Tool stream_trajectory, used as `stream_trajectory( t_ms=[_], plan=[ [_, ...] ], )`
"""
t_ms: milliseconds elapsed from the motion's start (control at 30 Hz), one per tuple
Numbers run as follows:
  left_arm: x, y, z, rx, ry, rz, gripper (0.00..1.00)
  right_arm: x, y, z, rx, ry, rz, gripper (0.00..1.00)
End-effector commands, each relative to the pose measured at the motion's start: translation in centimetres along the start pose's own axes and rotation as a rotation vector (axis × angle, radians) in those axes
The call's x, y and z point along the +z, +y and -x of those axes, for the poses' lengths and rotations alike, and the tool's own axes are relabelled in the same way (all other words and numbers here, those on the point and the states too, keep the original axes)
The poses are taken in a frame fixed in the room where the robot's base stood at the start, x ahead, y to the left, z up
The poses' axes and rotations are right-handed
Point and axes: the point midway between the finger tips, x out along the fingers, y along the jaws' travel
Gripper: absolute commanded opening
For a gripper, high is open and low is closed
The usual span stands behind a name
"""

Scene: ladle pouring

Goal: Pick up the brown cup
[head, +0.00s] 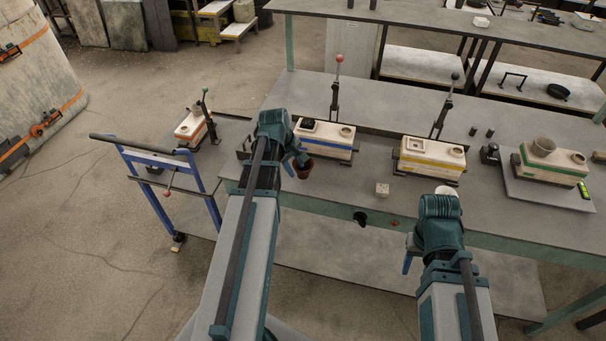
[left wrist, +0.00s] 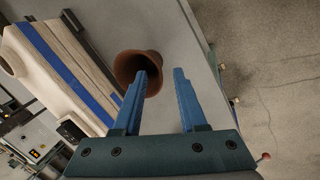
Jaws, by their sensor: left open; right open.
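The brown cup (head: 304,170) stands on the grey workbench, just in front of the blue-striped box, partly hidden by my left gripper (head: 293,166) in the head view. In the left wrist view the brown cup (left wrist: 130,63) shows its open, dark mouth. My left gripper (left wrist: 160,73) is open and empty. Its left fingertip overlaps the cup's mouth in the picture, and the cup lies mostly left of the gap between the fingers. Whether they touch I cannot tell. My right gripper (head: 409,258) is at the bench's front edge, mostly hidden by its wrist, with no object visible in it.
The blue-striped box (head: 325,141) is close behind the cup. A yellow-striped box (head: 431,158) and a green-striped box (head: 551,166) stand further right. A blue-framed cart (head: 180,175) stands left.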

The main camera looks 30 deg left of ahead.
Motion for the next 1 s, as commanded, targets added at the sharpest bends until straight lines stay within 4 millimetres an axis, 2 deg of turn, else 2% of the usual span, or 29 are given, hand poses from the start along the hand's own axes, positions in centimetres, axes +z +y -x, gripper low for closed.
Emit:
stream_trajectory(
  t_ms=[33, 200, 467, 500, 700, 733, 1000],
  plan=[
    [-0.3, 0.0, -1.4, 0.000, 0.000, 0.000, 0.41, -0.1, -0.1, -1.3, 0.000, 0.000, 0.000, 0.50],
    [-0.3, 0.0, -3.2, 0.000, 0.000, -0.001, 0.41, -0.2, -0.3, -3.0, 0.000, 0.000, 0.000, 0.50],
    [-0.2, 0.1, -3.1, 0.000, 0.000, 0.000, 0.41, -0.2, -0.3, -2.9, 0.000, 0.000, 0.000, 0.50],
    [-0.2, 0.1, -3.1, 0.000, 0.000, 0.000, 0.40, -0.2, -0.3, -2.9, 0.000, 0.000, 0.000, 0.50],
    [-0.2, 0.1, -3.1, 0.000, 0.000, 0.000, 0.04, -0.2, -0.3, -2.9, 0.000, 0.000, 0.000, 0.50],
    [-0.2, 0.1, -3.1, 0.000, 0.000, 0.000, 0.00, -0.2, -0.3, -2.9, 0.000, 0.000, 0.000, 0.50],
    [-0.2, 0.1, -3.1, 0.000, 0.000, 0.000, 0.00, -0.2, -0.3, -2.9, 0.000, 0.000, 0.000, 0.50]
  ],
)
